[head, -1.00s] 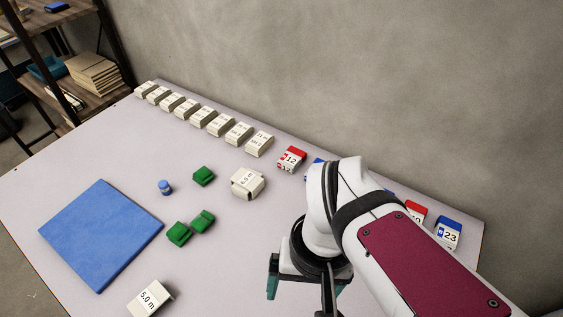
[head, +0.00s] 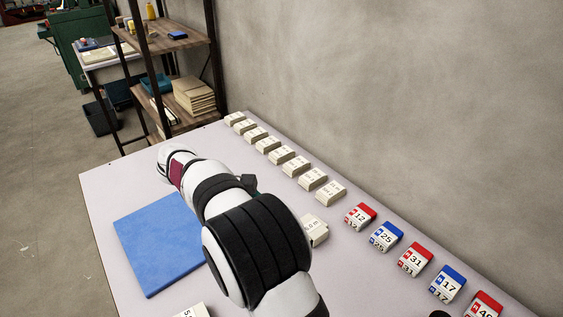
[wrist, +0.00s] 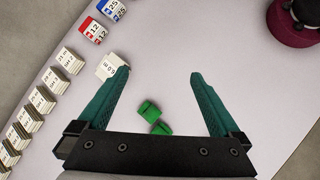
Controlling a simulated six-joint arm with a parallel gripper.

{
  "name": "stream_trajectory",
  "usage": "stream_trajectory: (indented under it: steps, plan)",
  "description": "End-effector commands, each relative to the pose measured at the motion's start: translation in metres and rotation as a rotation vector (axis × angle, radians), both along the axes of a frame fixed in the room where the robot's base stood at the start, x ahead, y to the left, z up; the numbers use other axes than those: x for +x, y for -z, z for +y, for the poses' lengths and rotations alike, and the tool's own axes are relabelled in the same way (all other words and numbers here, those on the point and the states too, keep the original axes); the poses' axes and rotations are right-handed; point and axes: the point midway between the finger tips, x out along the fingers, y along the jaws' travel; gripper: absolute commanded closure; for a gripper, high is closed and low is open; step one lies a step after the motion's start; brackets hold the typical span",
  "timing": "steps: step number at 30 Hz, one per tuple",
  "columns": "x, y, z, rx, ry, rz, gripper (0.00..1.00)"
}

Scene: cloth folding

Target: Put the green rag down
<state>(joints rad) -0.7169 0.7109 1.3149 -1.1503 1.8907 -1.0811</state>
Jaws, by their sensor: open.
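Two small green block-like pieces, one (wrist: 149,110) beside the other (wrist: 161,128), lie on the table between my fingers in the wrist view. No flat green cloth can be made out, so I cannot tell whether either piece is the rag. My gripper (wrist: 158,74) is open with its teal fingers wide apart and nothing held. How high it is above the pieces is not clear. In the head view my arm hides the green pieces and most of my gripper.
A flat blue square (head: 158,250) lies on the grey table (head: 110,190) at left. A row of white boxes (head: 268,144) runs along the wall side, continued by red and blue numbered boxes (head: 386,237). A shelf (head: 170,85) stands behind.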

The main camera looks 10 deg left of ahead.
Motion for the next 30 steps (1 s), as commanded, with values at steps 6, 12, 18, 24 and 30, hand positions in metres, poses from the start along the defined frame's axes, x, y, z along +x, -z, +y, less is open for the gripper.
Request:
stream_trajectory:
  steps: [6, 12, 18, 24, 30]
  plan:
    - [0.001, 0.093, 0.133, -0.353, -0.565, 0.108, 0.0]
    - [-0.009, 0.122, 0.156, -0.466, -0.702, 0.13, 0.0]
    - [0.018, 0.148, 0.115, -0.464, -0.7, 0.132, 0.0]
    - [0.037, 0.167, 0.088, -0.462, -0.701, 0.13, 0.0]
    - [0.056, 0.186, 0.063, -0.462, -0.698, 0.131, 0.0]
